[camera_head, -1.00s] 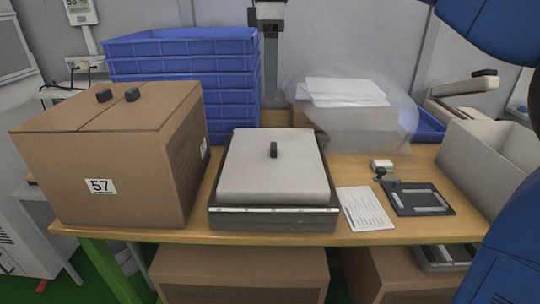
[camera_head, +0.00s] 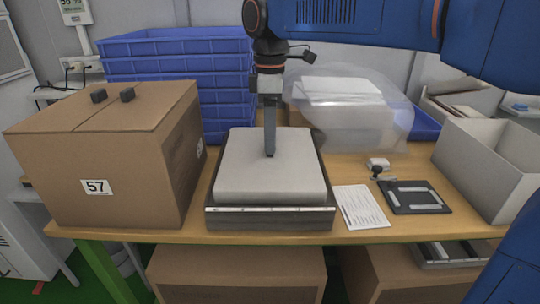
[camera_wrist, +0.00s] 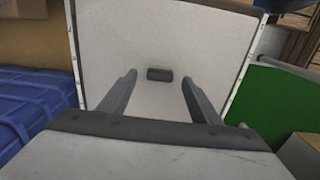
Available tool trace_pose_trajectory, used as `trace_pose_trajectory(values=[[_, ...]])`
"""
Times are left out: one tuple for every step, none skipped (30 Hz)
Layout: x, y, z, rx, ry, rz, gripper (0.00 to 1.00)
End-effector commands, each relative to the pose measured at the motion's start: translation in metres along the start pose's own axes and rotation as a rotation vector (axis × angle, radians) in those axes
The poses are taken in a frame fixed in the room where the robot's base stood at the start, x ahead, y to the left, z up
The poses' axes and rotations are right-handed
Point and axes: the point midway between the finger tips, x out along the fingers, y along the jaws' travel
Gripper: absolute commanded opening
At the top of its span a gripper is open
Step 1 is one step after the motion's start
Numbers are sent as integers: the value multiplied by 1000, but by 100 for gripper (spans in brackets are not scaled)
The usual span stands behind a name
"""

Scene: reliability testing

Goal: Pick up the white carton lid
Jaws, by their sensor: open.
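The white carton lid (camera_head: 240,180) lies flat in a dark, shallow tray-like base (camera_head: 270,217) at the middle of the table. It also fills the upper middle of the wrist view (camera_wrist: 120,45). Its small dark handle block (camera_wrist: 158,74) shows in the wrist view between and beyond my fingers. My gripper (camera_head: 270,154) points down over the lid's centre in the head view, where it hides the handle. In the wrist view my gripper (camera_wrist: 157,88) has its fingers apart and nothing between them. I cannot tell the exact height of the fingertips above the lid.
A brown carton (camera_head: 60,165) marked 57 stands close on the left. Blue crates (camera_head: 180,85) are stacked behind. A paper sheet (camera_head: 361,207), a black frame plate (camera_head: 415,209) and a grey open box (camera_head: 480,170) are on the right. A clear plastic-wrapped bundle (camera_head: 345,115) sits behind.

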Motion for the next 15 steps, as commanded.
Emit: trace_pose_trajectory(values=[[7,0,1,0,-1,-2,58],[10,0,0,0,-1,-2,58],[15,0,0,0,-1,-1,58],[17,0,0,0,-1,-1,58],[19,0,0,0,-1,-1,58],[21,0,0,0,0,-1,58],[22,0,0,0,0,0,58],[22,0,0,0,0,0,58],[23,0,0,0,0,0,58],[23,0,0,0,0,0,58],[23,0,0,0,0,0,58],[23,0,0,0,0,0,58],[23,0,0,0,0,0,58],[23,0,0,0,0,0,58],[23,0,0,0,0,0,48]])
